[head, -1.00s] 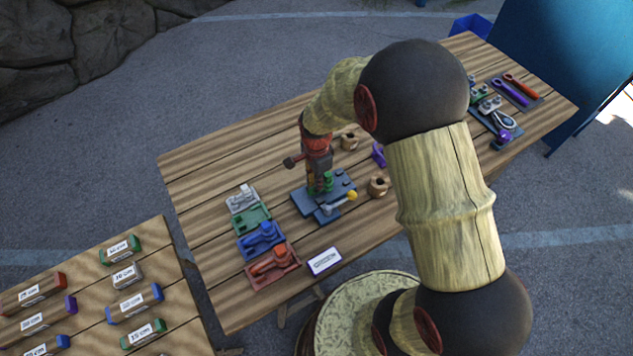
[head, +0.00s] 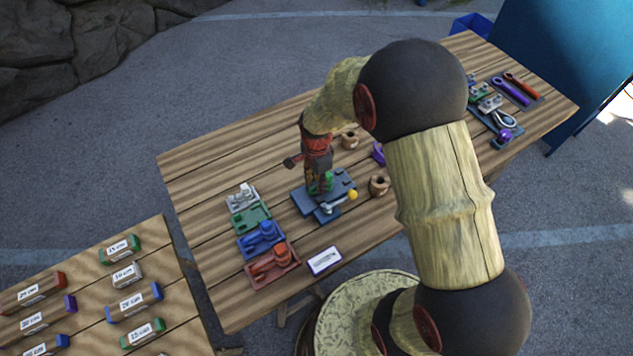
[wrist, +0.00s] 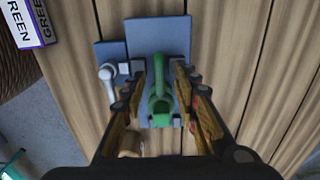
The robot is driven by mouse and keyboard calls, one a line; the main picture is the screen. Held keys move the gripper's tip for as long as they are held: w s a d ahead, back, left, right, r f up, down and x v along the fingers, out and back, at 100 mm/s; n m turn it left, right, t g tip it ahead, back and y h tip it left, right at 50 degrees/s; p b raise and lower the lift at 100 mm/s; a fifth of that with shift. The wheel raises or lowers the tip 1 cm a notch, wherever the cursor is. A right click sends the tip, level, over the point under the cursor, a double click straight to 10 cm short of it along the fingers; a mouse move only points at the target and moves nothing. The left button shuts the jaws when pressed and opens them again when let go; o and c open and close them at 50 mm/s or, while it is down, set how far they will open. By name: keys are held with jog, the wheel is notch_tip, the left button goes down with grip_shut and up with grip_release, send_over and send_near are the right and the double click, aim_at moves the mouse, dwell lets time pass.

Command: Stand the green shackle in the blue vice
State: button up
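The green shackle (wrist: 160,95) is at the blue vice (wrist: 157,38). In the wrist view it lies between my two fingers, over the vice's middle. My gripper (wrist: 160,75) points down with one finger on each side of the shackle. A narrow gap shows between the left finger and the shackle, so the gripper looks open around it. In the head view my gripper (head: 318,182) hides most of the shackle, and the vice (head: 342,183) shows around it. Whether the shackle is seated between the jaws is hidden.
Coloured trays (head: 252,217) stand to the left and a label card (head: 325,261) in front. Wooden spools (head: 380,185) stand at the right. Bare table lies behind the trays.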

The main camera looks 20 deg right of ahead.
notch_tip(320, 180, up, 12)
dwell(0.6)
jog(key=s+r+n+t+b, duration=0.5)
jog(key=s+r+n, duration=1)
jog(key=s, duration=0.4)
jog(key=shift+s+n+t, duration=0.2)
jog(key=shift+n+t, duration=0.1)
jog(key=shift+n, duration=0.1)
